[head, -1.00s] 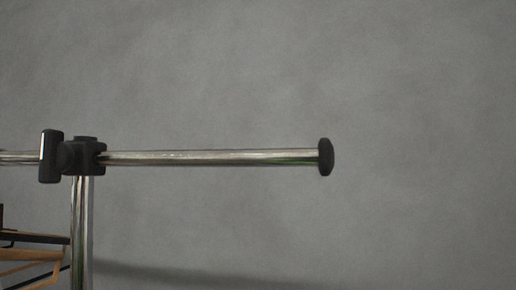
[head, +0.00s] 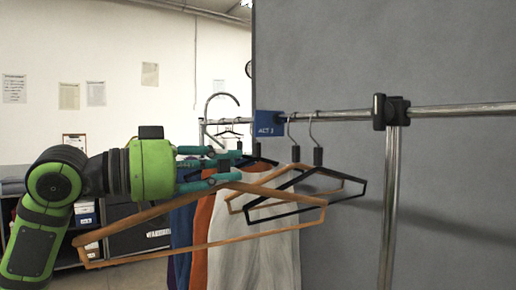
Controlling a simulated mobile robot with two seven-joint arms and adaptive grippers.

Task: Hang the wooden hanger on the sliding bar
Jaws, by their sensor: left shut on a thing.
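My left gripper (head: 215,168) is shut on a wooden hanger (head: 165,250), near the neck below its metal hook. The hanger is tilted, its wide lower bar running across the picture in front of the clothes. Its hook (head: 222,96) rises above the gripper, near the far left end of the rail. I cannot tell how near in depth they are. The chrome sliding bar (head: 460,110) runs out to the right from a black clamp (head: 391,112) on an upright post; its right end is outside the picture. My right gripper is not in view.
Left of the clamp, the rail (head: 350,115) carries a blue "ACT 3" tag (head: 269,124), a black hanger (head: 345,185) and other hangers. White (head: 255,255), orange and blue garments hang below. The space around the bar right of the clamp is clear; a grey panel (head: 450,50) stands behind.

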